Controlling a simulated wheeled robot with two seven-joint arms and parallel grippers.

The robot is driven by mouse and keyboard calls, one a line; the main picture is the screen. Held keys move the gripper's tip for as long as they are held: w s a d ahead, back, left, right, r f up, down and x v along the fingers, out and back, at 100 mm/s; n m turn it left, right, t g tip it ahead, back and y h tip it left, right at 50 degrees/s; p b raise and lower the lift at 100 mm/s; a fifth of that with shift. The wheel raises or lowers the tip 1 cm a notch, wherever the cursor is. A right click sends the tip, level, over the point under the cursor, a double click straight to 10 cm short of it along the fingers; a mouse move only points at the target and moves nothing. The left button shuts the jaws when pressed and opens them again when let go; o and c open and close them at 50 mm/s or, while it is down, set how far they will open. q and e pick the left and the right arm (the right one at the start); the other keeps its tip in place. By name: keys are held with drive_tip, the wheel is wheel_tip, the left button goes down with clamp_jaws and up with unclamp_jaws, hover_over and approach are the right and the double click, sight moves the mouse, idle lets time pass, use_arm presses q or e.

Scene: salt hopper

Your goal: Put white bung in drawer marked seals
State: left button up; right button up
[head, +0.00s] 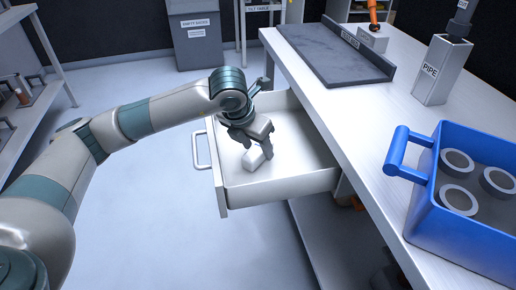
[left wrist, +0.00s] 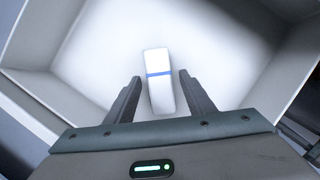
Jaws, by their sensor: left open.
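The white bung (head: 254,159) is in the open drawer (head: 297,181), close to my left gripper. In the left wrist view the bung (left wrist: 158,80) is a white piece with a blue band, lying on the drawer floor (left wrist: 215,55). My left gripper (head: 257,155) is inside the drawer, and its fingers (left wrist: 158,95) stand apart on either side of the bung's near end. A gap shows between the bung and each finger. No seals marking can be read on the drawer from here. My right gripper is not in view.
The white workbench (head: 400,150) is above and right of the drawer. On it are a blue crate (head: 465,245) with grey rings, a PIPE holder (head: 441,70) and a dark tray (head: 330,55). A grey bin (head: 196,35) stands at the back. Floor left of the drawer is clear.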

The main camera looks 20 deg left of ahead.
use_arm(q)
drive_tip(key=v, duration=0.8)
drive_tip(key=shift+s+r, duration=0.1)
drive_tip(key=shift+r, duration=0.25)
drive_tip(key=shift+v, duration=0.85)
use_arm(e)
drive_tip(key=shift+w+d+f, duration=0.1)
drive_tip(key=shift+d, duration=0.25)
use_arm(q)
drive_tip(key=shift+f, duration=0.1)
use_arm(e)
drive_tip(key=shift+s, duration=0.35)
